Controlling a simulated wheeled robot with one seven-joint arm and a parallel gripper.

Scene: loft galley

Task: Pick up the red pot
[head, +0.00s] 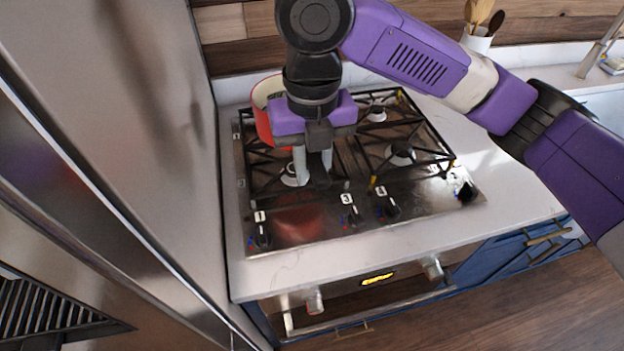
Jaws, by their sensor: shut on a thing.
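The red pot (263,124) is at the back left of the gas cooktop (240,222), with its pale inside and rim showing. My arm and gripper hide much of it. My gripper (314,178) points down in front of the pot, with its light fingers a little apart and shut on a dark part between them, which looks like the pot's handle. The exact contact is hard to make out. Whether the pot rests on the grate or hangs just above it cannot be told.
Black grates (410,138) cover the burners, and numbered knobs (352,218) line the cooktop's front. A tall steel appliance (150,140) stands close on the left. A white utensil holder (477,40) is at the back right. The white counter (520,185) right of the cooktop is clear.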

